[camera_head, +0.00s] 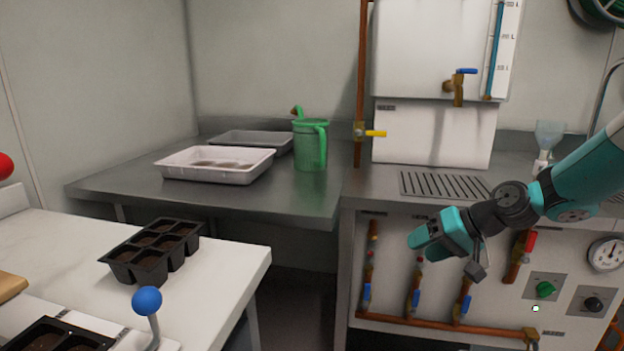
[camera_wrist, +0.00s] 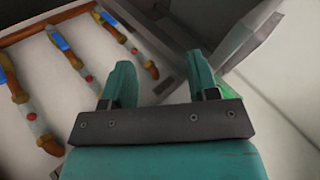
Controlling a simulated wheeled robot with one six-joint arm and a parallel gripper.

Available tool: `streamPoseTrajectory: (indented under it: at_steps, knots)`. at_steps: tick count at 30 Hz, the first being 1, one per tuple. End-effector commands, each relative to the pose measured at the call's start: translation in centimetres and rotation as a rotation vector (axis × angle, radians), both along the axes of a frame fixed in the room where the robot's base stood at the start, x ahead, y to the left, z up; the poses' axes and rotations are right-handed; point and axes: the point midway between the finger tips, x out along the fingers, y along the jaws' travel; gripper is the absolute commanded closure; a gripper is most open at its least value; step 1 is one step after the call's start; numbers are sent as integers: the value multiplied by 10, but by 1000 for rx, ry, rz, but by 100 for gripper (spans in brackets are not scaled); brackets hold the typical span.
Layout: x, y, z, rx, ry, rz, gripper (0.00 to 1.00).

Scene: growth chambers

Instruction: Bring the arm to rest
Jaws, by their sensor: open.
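My gripper (camera_head: 416,241) is at the end of my teal and dark grey arm, which reaches in from the right in the head view. It hangs in the air in front of the pipe panel, below the counter edge, and points left. In the wrist view my gripper (camera_wrist: 158,85) shows two teal fingers spread apart with nothing between them. The gripper is open and empty. No contact with the panel is visible, though its exact distance from it is hard to tell.
The pipe panel (camera_head: 395,230) carries valves and a green knob (camera_head: 545,289). A steel counter (camera_head: 110,188) holds a white tray (camera_head: 178,176) and a green watering can (camera_head: 311,148). A black cell tray (camera_head: 148,272) sits on the white bench (camera_head: 225,262) at left, near a blue-balled lever (camera_head: 147,301).

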Motion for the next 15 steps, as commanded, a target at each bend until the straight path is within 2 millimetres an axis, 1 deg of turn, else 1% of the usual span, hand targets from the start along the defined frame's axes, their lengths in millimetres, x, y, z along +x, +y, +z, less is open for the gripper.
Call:
streamPoseTrajectory:
  at_steps: [1, 2, 3, 5, 6, 8, 9, 11, 12, 15]
  knots:
    - [-25, 26, 21, -46, 3, 68, 46]
    - [-41, 38, 30, -74, 10, 105, 46]
    - [-64, 52, 41, -113, 19, 154, 46]
    - [-100, 71, 56, -168, 29, 225, 46]
    - [-124, 80, 63, -204, 38, 266, 46]
    - [-158, 90, 71, -252, 47, 324, 46]
    - [-179, 94, 75, -281, 52, 357, 46]
    - [-207, 97, 79, -319, 58, 401, 46]
    - [-224, 99, 81, -342, 61, 427, 46]
    - [-264, 98, 83, -394, 69, 483, 46]
